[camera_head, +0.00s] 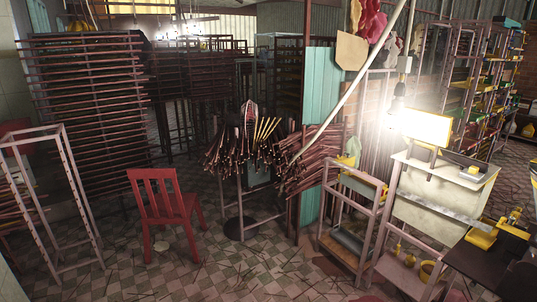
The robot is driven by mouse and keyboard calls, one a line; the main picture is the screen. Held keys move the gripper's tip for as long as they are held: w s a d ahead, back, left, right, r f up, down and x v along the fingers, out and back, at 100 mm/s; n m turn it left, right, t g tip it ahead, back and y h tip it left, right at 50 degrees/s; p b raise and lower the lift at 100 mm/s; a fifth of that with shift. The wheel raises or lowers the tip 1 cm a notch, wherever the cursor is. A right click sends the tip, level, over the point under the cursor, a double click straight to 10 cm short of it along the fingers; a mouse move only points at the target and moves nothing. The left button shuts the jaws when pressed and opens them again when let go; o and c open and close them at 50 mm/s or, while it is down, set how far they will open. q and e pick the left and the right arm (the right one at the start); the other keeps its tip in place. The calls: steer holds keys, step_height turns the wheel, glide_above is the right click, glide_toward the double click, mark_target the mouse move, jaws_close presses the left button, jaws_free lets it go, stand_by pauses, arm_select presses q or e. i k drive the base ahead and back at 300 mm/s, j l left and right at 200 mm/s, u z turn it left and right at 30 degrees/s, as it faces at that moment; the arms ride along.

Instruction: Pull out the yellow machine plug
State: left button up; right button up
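A yellow machine (483,238) sits on a dark table at the right edge, with more yellow parts (512,229) behind it. Another machine with a yellow-edged, brightly lit panel (425,127) stands on a pale cabinet (437,205) at the right. Glare washes out part of that panel. I cannot make out a plug or socket on either machine, and cannot tell which machine the task means. Neither of my grippers shows in the head view.
A red chair (163,209) stands on the checkered floor (185,270), which is mostly open in front. Stick bundles (245,147) stand in the middle. A metal rack (352,215) is right of centre, another frame (58,200) at left. A pale pole (350,92) slants across.

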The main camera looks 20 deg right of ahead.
mark_target(472, 169)
steer(key=i+l+z, duration=0.1)
steer(key=i+z, duration=0.7)
steer(key=i+j+z, duration=0.1)
steer(key=i+z, duration=0.35)
steer(key=i+l+z, duration=0.35)
steer(key=i, duration=0.3)
steer(key=i+z, duration=0.35)
steer(key=i, duration=0.25)
